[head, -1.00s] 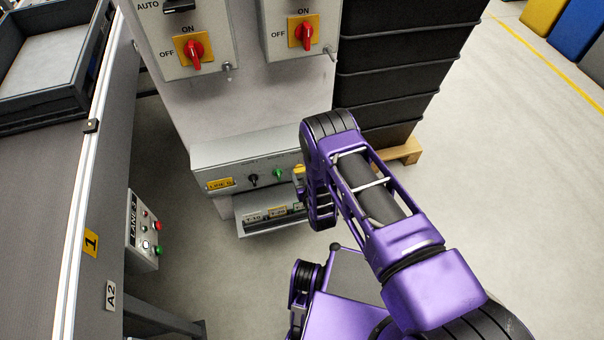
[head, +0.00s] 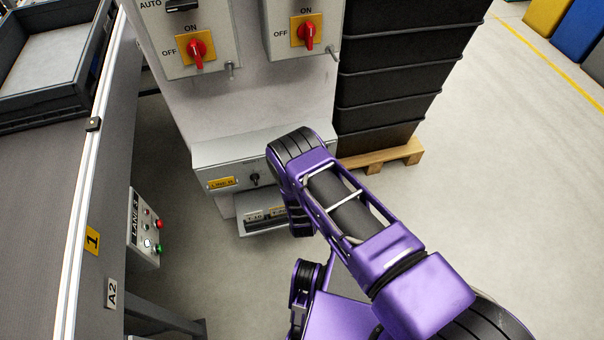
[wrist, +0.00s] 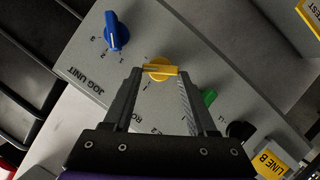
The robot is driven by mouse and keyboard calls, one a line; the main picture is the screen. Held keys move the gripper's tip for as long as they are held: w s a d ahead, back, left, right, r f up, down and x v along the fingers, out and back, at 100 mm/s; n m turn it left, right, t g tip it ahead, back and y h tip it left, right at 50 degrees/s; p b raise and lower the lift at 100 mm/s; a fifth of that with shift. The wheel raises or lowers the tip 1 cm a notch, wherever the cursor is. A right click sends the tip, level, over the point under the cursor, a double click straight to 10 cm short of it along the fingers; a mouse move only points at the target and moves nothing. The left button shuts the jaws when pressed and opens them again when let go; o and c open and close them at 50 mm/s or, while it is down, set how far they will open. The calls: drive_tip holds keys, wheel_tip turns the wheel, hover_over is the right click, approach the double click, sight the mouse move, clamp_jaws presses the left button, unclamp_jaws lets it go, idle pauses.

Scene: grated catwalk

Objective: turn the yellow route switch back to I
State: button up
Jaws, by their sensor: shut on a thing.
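The yellow route switch (wrist: 160,69) is on the sloped grey control box, seen in the wrist view. Its knob lies roughly crosswise between the two fingers of my gripper (wrist: 159,74). The fingertips are closed onto the knob's two ends. Part of the lettering around the knob is covered by the fingers, so I cannot tell for certain which mark it points to. In the head view my arm hides the yellow switch, and the gripper itself is out of sight behind the arm.
On the same box (head: 226,158) a blue knob (wrist: 117,31), a green knob (wrist: 208,97) and a black knob (wrist: 240,131) flank the yellow one. Red switches (head: 196,52) sit on panels above. Stacked black crates (head: 390,90) stand at right, a conveyor side (head: 60,200) at left.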

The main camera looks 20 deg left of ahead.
drive_tip(key=n+t, duration=0.1)
drive_tip(key=n, duration=0.2)
drive_tip(key=f+n+t+h, duration=0.1)
drive_tip(key=n, duration=0.2)
drive_tip(key=n+t, duration=0.2)
drive_tip(key=shift+s+a+f+n+h, duration=0.15)
drive_tip(key=shift+a+n+h, duration=0.15)
drive_tip(key=shift+n, duration=0.1)
idle(0.5)
drive_tip(key=o, duration=1.4)
drive_tip(key=shift+c, duration=0.2)
drive_tip(key=shift+s, duration=0.15)
drive_tip(key=s+d+p, duration=0.1)
drive_tip(key=s+d, duration=0.1)
drive_tip(key=s, duration=1.5)
drive_tip(key=shift+d, duration=0.35)
drive_tip(key=shift+f, duration=0.1)
